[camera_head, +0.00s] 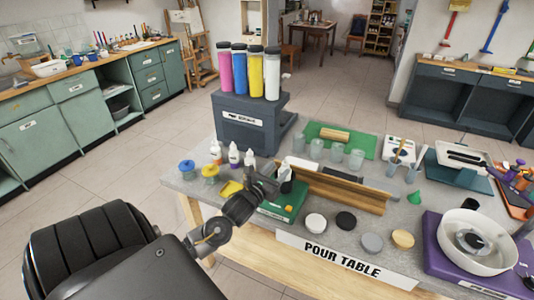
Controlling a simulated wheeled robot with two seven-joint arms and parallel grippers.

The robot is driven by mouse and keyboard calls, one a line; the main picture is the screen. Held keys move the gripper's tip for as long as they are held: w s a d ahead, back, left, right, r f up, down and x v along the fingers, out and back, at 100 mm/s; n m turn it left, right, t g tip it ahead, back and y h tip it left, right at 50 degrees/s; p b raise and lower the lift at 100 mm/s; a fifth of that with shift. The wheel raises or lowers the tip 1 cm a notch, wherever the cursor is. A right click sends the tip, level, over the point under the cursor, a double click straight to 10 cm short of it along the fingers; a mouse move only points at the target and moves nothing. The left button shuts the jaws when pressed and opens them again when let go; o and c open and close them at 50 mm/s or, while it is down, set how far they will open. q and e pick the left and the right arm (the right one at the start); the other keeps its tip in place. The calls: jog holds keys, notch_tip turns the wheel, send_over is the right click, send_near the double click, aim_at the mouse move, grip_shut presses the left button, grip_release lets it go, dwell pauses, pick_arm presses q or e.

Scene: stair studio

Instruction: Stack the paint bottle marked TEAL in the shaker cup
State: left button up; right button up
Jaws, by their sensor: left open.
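My left gripper (268,172) reaches over the near left part of the pour table, with its jaws open close to a small bottle with a dark top (285,185) on the green board. I cannot tell whether they touch. Several small white dropper bottles stand just left of it, among them one with a purple band (234,157) and one with an orange band (216,154). No TEAL marking is readable. A dark grey labelled box (240,125) at the back left carries pink, blue, yellow and white cylinders with black caps. I cannot make out which thing is the shaker cup. My right gripper is out of view.
A wooden channel (335,192) crosses the table right of my gripper, with clear cups (336,153) behind it. Round discs (372,242) lie in front. A white bowl (470,242) stands on a purple base at the right. A green board (282,205) lies beneath the gripper.

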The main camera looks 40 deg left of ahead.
pick_arm(q)
jog(key=s, duration=0.3)
jog(key=s+d+b, duration=0.1)
jog(key=s, duration=0.1)
jog(key=shift+s, duration=0.3)
